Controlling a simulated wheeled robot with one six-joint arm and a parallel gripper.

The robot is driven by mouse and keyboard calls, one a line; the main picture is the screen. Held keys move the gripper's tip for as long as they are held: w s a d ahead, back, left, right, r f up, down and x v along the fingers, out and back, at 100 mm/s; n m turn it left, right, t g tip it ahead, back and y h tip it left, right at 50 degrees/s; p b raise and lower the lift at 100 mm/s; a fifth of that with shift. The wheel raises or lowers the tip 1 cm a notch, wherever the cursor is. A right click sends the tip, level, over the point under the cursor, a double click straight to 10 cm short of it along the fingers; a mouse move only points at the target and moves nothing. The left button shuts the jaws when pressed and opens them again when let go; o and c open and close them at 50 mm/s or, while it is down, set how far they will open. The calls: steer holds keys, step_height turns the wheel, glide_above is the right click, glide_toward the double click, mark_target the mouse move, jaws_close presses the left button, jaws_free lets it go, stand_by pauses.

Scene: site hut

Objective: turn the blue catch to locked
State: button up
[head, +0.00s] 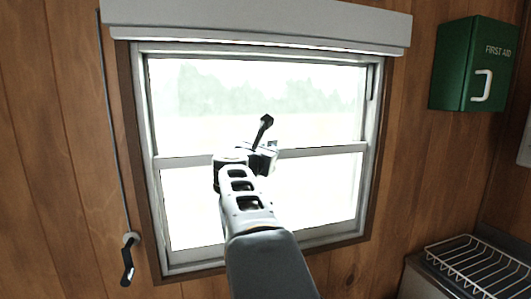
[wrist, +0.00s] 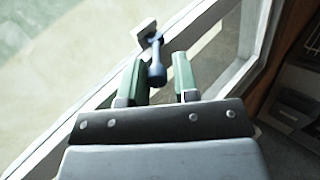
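The blue catch (wrist: 157,66) is a short lever with a rounded knob, joined to a pale block (wrist: 145,29) on the window rail. In the wrist view its knob end lies between the two green fingers of my gripper (wrist: 159,72), with a narrow gap on each side. The gripper is open around it, not visibly pressing on it. In the head view a dark lever (head: 262,131), looking like the same catch, stands tilted up and right above the middle rail. My arm hides the fingers and the catch's base there.
The window frame (head: 377,110) surrounds the catch, with a blind box (head: 260,20) above. A crank handle (head: 127,263) hangs lower left. A green first aid box (head: 468,65) is on the right wall, and a wire rack (head: 470,265) stands lower right.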

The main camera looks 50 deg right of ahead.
steer(key=shift+a, duration=0.1)
steer(key=b+v, duration=0.3)
steer(key=v, duration=1)
steer(key=shift+s+a+r, duration=0.1)
steer(key=shift+s+a, duration=0.1)
steer(key=shift+a, duration=0.1)
